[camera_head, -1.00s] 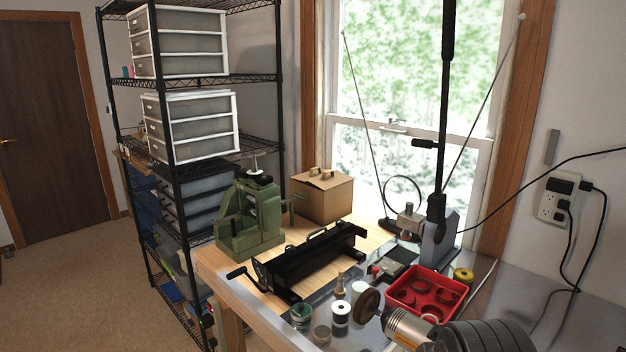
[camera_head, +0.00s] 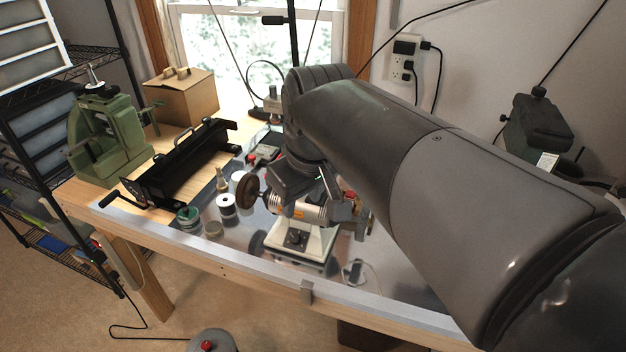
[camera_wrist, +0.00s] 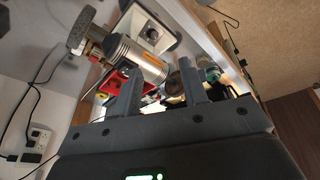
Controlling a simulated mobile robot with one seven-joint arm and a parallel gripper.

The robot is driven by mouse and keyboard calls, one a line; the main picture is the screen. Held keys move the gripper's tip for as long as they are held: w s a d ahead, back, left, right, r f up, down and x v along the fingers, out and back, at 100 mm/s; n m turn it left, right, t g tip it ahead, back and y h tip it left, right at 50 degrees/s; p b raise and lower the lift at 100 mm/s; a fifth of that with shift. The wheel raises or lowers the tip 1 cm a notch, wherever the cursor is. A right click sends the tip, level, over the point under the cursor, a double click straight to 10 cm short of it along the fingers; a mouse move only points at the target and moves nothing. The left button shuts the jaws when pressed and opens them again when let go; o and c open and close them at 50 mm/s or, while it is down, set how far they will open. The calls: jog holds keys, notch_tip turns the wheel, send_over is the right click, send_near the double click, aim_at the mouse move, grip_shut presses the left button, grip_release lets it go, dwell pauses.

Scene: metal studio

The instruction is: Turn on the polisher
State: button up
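The polisher (camera_head: 315,211) stands on the bench below my arm. It has a silver motor, a round brown wheel (camera_head: 248,190) on its left end and a white base (camera_head: 300,243) with a dark control knob (camera_head: 295,238) on the front. My arm hides part of its top and right side.
Small jars and a white spool (camera_head: 227,206) stand left of the polisher. Beyond them are a black crank machine (camera_head: 178,165), a green press (camera_head: 108,140) and a cardboard box (camera_head: 180,98). A power outlet (camera_head: 404,60) is on the wall. The bench's front edge (camera_head: 250,275) is close to the base.

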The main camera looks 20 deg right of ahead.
jog(key=w+d+r+n, duration=0.1)
jog(key=w, duration=0.1)
jog(key=w+d+r+n+g, duration=0.1)
jog(key=w+d+r, duration=0.1)
jog(key=w+d+r+n+g, duration=0.1)
jog(key=w, duration=0.2)
jog(key=shift+w+d+r, duration=0.1)
jog(key=shift+d+r, duration=0.15)
jog(key=c, duration=0.8)
jog(key=w+d+n, duration=0.1)
jog(key=w+d+r+n+g, duration=0.1)
jog(key=w+d+g+y, duration=0.1)
jog(key=w, duration=0.1)
jog(key=shift+d+r+n, duration=0.15)
jog(key=shift+r+n, duration=0.1)
jog(key=shift+n, duration=0.15)
grip_shut()
jog(key=shift+w+d+r, duration=0.1)
jog(key=shift+w+d, duration=0.2)
jog(key=shift+d, duration=0.1)
